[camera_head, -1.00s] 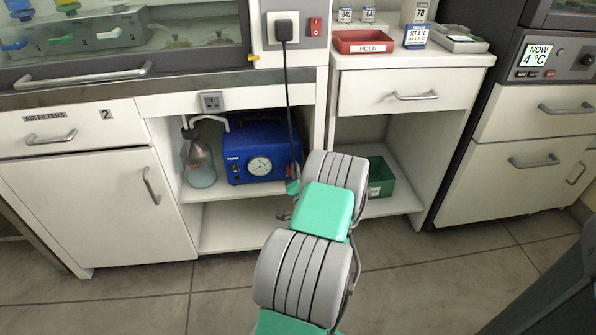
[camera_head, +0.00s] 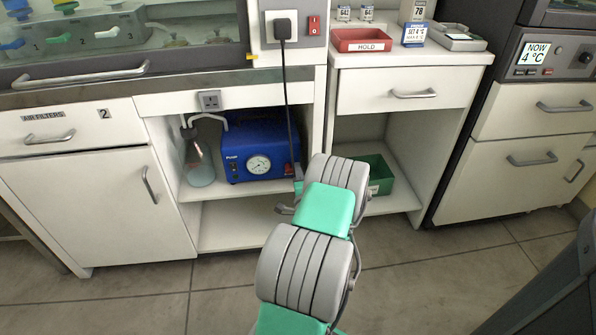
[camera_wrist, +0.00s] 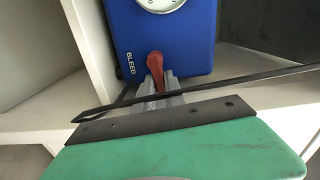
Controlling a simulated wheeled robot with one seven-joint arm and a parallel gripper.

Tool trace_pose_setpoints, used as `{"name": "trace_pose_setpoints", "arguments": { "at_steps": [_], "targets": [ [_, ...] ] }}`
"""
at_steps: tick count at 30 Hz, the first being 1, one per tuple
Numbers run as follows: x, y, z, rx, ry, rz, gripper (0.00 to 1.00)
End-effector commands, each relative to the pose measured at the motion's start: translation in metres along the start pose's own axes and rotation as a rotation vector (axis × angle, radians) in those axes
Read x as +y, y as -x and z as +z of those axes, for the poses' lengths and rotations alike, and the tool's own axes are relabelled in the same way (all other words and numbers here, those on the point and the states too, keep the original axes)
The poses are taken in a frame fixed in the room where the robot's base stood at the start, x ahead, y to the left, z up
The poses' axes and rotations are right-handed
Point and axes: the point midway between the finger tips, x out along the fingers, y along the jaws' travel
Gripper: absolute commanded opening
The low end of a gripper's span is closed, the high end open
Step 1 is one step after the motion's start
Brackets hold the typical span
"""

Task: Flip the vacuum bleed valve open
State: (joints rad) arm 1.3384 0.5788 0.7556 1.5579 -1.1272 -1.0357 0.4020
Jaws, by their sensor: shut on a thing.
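The blue vacuum pump (camera_head: 262,136) with a round gauge (camera_head: 258,165) stands on the cabinet shelf, and its BLEED label (camera_wrist: 129,66) shows in the wrist view. The bleed valve is a red lever (camera_wrist: 155,62) at the pump's lower front, pointing down toward me in the wrist view. My gripper (camera_wrist: 157,86) is shut on the lower end of this lever; the fingers partly hide the grip. In the head view my arm hides most of the gripper at the pump's right side.
A black power cord (camera_head: 287,90) hangs from the socket past the pump and crosses close over my gripper in the wrist view. A glass flask (camera_head: 200,165) stands left of the pump. A green bin (camera_head: 378,187) sits on the right shelf, beyond the divider.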

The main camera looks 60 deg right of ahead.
Motion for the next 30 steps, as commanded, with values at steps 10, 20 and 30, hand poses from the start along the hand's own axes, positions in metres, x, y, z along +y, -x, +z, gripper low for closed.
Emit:
{"name": "trace_pose_setpoints", "arguments": {
  "at_steps": [10,20,30],
  "targets": [
    [0.0030,-0.0003,0.0004,-0.001,-0.111,-0.001,0.00],
    [0.0035,-0.0002,0.0004,-0.001,-0.121,0.000,0.00],
    [0.0036,0.0000,-0.0001,0.000,-0.119,0.000,0.35]
  ]
}}
